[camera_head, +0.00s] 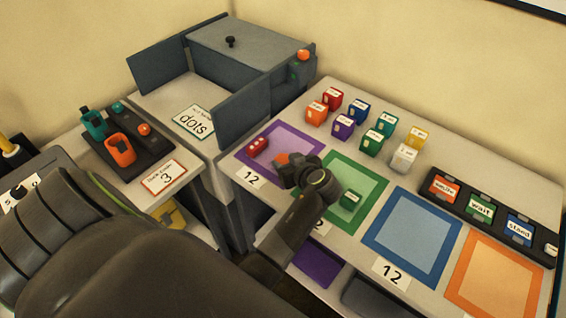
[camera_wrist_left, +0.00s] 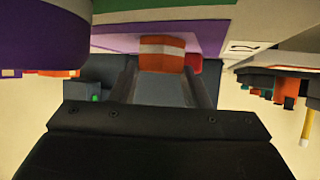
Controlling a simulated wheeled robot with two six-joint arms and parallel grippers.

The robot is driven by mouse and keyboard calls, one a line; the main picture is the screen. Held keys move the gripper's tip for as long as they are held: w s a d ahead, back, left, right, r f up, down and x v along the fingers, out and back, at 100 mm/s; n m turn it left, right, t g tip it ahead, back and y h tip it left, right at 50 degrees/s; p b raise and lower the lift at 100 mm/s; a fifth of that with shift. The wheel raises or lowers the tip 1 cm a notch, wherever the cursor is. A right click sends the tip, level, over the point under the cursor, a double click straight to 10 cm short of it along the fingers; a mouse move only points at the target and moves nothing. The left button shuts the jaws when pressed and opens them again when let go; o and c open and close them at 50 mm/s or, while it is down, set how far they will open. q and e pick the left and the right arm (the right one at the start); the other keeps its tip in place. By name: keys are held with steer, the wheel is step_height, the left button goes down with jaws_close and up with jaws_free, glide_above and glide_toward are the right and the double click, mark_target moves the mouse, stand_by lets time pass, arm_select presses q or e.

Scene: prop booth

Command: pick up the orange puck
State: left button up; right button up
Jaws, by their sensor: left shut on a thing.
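The orange puck (camera_head: 282,158) shows as a small orange patch at the tip of my left gripper (camera_head: 288,168), over the purple mat (camera_head: 311,143) in the head view. Most of it is hidden behind the gripper. In the left wrist view the puck (camera_wrist_left: 162,50) is orange with a pale band and sits between the two fingers of my left gripper (camera_wrist_left: 165,72), which is shut on it. I cannot tell whether the puck still touches the mat. My right gripper is not in view.
Several coloured cubes stand behind. The blue mat (camera_head: 412,222) and orange mat (camera_head: 495,275) are bare. A dark button tray (camera_head: 480,209) is at right.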

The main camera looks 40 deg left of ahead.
arm_select(q)
steer(key=shift+c, duration=0.8)
steer(key=shift+r, duration=0.1)
steer(key=d+r+m+t+h, duration=0.2)
steer(key=d+r+m+h, duration=0.1)
steer(key=r, duration=0.6)
steer(key=d+r+m+t+h, duration=0.2)
steer(key=d+r+m+h, duration=0.1)
steer(key=r, duration=0.6)
steer(key=d+r+m+t+h, duration=0.2)
steer(key=d+r+m+h, duration=0.2)
steer(key=r, duration=0.6)
steer(key=shift+d+m+t+b, duration=0.4)
steer(key=shift+d+m+b, duration=0.1)
steer(key=shift+m, duration=0.5)
steer(key=shift+s+d+r+m+h, duration=0.25)
steer(key=shift+s+d+m+h, duration=0.05)
steer(key=shift+s+d+h, duration=0.1)
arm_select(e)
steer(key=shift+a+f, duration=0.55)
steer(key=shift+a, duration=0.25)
